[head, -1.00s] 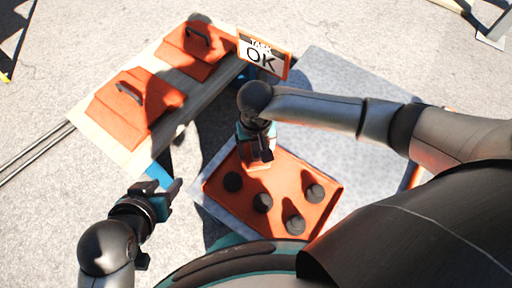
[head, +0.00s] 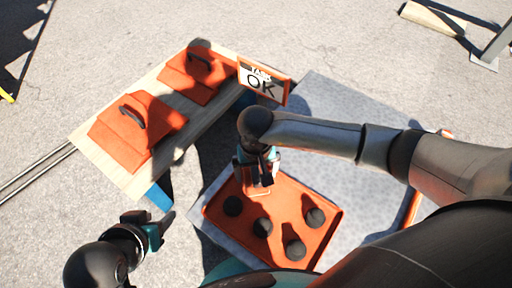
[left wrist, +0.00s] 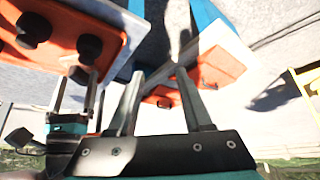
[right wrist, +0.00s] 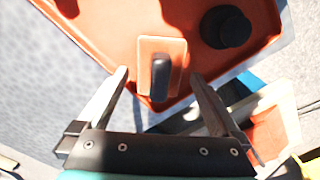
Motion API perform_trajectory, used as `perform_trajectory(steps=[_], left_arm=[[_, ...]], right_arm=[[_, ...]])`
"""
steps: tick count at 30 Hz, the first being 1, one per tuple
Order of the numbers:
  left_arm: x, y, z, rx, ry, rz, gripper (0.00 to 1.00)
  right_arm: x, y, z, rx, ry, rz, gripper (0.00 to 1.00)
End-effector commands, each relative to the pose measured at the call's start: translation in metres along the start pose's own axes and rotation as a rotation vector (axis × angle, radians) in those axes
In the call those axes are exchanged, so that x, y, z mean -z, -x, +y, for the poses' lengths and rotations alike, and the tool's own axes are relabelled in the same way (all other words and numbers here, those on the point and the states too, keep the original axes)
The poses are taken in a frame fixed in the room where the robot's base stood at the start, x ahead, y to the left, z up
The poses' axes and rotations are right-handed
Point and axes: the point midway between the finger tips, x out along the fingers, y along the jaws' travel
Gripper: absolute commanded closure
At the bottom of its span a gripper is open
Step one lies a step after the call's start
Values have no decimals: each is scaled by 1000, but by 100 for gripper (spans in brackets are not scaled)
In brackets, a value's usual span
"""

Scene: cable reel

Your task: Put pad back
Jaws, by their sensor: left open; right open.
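A small orange pad with a black upright handle (right wrist: 160,75) lies at one corner of the orange tray (right wrist: 100,28) in the right wrist view. In the head view the tray (head: 275,220) lies on a grey speckled slab, and the pad is mostly hidden by my right gripper (head: 257,188). My right gripper (right wrist: 160,85) is open, with its fingers on either side of the pad's handle and apart from it. My left gripper (head: 166,222) is open and empty, left of the tray; its spread fingers show in the left wrist view (left wrist: 160,92).
Several black knobs (head: 263,227) stand on the tray. A wooden bench (head: 90,150) at the upper left bears two orange covers (head: 150,125) with black handles. The grey slab (head: 335,125) is clear at the back right.

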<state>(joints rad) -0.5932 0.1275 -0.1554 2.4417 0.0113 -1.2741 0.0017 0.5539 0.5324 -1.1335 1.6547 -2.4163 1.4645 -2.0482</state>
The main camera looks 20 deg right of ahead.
Motion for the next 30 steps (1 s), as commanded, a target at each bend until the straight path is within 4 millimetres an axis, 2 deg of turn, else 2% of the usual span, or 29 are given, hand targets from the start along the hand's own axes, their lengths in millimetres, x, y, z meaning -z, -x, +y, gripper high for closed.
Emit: perform_trajectory(steps=[3,6,8,18,24,30], left_arm=[[-6,10,-8,20,7,-74,50],[-20,8,-15,38,16,-173,50],[-25,-2,-14,35,15,-179,50],[-49,-36,-13,29,13,-235,50],[-66,-51,-12,27,13,-265,50],[-76,-60,-12,26,12,-281,50]], right_arm=[[0,10,0,1,1,1,0],[1,38,0,0,2,4,0],[1,41,0,0,2,2,0],[0,83,0,1,1,2,0],[0,107,0,0,1,2,0],[0,121,0,1,2,0,0]])
